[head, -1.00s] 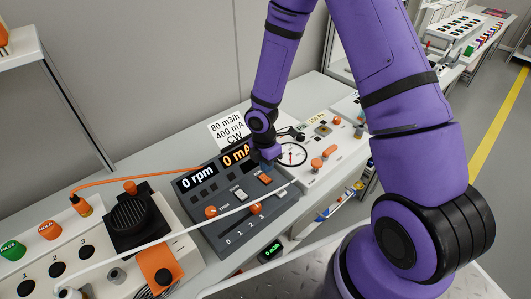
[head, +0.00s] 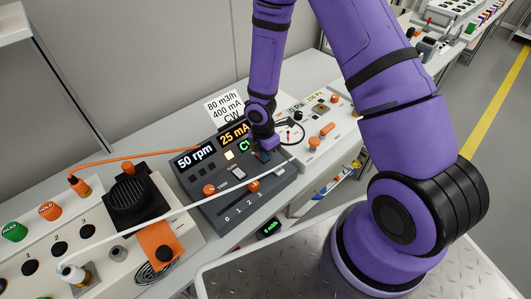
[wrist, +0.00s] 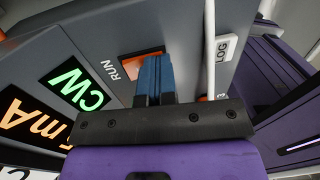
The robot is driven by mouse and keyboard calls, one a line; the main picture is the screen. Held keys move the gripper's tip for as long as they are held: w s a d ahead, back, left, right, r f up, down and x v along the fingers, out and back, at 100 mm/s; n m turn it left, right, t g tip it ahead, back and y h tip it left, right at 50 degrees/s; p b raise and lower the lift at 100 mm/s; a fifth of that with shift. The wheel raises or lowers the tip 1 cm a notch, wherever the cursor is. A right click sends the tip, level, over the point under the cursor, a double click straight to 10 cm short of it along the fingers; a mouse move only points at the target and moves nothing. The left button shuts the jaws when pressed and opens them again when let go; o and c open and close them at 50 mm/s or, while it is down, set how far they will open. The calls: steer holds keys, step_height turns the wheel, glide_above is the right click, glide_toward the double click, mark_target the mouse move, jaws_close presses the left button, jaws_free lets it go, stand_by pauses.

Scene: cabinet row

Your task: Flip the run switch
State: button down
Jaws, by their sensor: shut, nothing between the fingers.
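The run switch (wrist: 140,64) is an orange rocker beside the word RUN on a dark grey control panel (head: 212,207). In the wrist view my gripper (wrist: 154,62) is shut and empty, its blue fingertips at the rocker and covering part of it. I cannot tell whether they touch. In the head view my gripper (head: 263,156) is low over the panel's right part and hides the switch. The panel's displays read 50 rpm (head: 194,157) and 25 mA (head: 234,133), and a green CW sign (wrist: 77,88) is lit.
Two orange knobs (head: 209,189) sit on the panel's lower part. A white cable (head: 190,209) crosses in front of the panel. A black round device (head: 128,197) with an orange plug stands at left. A white unit with a round gauge (head: 290,132) stands at right.

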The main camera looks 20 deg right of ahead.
steer(key=shift+w+a+r, duration=0.15)
steer(key=shift+w, duration=0.2)
steer(key=shift+w+a+r, duration=0.1)
steer(key=shift+w, duration=0.25)
